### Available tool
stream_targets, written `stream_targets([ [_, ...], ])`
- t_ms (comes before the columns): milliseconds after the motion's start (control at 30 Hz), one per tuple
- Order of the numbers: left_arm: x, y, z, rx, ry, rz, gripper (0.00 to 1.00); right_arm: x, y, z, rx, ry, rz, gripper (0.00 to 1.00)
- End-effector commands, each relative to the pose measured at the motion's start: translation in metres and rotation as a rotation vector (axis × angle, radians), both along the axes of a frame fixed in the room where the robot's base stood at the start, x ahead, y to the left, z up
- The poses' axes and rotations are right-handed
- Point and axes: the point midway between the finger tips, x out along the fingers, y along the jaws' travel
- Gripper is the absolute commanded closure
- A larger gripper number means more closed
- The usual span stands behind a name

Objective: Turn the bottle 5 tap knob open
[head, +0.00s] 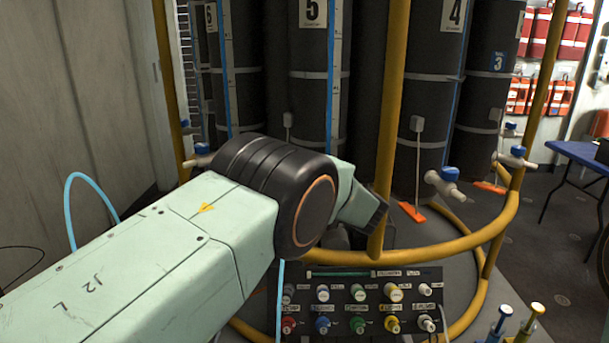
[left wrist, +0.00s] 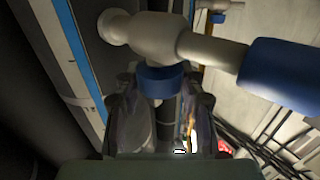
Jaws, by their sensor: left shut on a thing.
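The bottle 5 column (head: 307,110) is a dark cylinder with a "5" label, upright behind my left arm in the head view. Its tap is hidden there by the arm. In the left wrist view a white tap body (left wrist: 190,46) runs across the top, with a blue band or knob (left wrist: 163,80) below it and a large blue end piece (left wrist: 288,76) at right. My left gripper (left wrist: 163,100) has its fingers on both sides of the lower blue knob and is shut on it. The head view hides the gripper's fingers. My right gripper is in neither view.
A yellow rail frame (head: 455,250) curves around the bottles. A panel of coloured knobs (head: 360,300) stands low in front. Other blue-topped taps (head: 516,152) lie at right, near a blue table (head: 582,153). Orange-footed white rods (head: 412,211) stand between bottles.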

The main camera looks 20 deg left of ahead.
Motion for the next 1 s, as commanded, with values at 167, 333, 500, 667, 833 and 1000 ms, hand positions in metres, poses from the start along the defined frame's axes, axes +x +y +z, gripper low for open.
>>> stream_targets([
  [167,0.0011,0.0001,0.0038,0.003,-0.008,0.028,0.92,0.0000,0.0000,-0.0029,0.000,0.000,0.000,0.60],
  [333,0.0011,0.0004,0.0051,0.004,-0.009,0.038,0.92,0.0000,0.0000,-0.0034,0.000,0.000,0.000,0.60],
  [500,0.0011,0.0006,0.0058,0.005,-0.010,0.039,0.92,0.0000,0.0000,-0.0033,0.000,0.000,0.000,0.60],
  [667,0.0012,0.0008,0.0062,0.005,-0.010,0.039,0.92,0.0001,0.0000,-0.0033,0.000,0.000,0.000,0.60],
  [833,0.0010,0.0008,0.0048,0.004,-0.008,0.039,0.48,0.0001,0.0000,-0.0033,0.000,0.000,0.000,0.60],
  [1000,0.0007,0.0005,0.0030,0.002,-0.005,0.039,0.37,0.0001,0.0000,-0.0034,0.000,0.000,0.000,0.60],
])
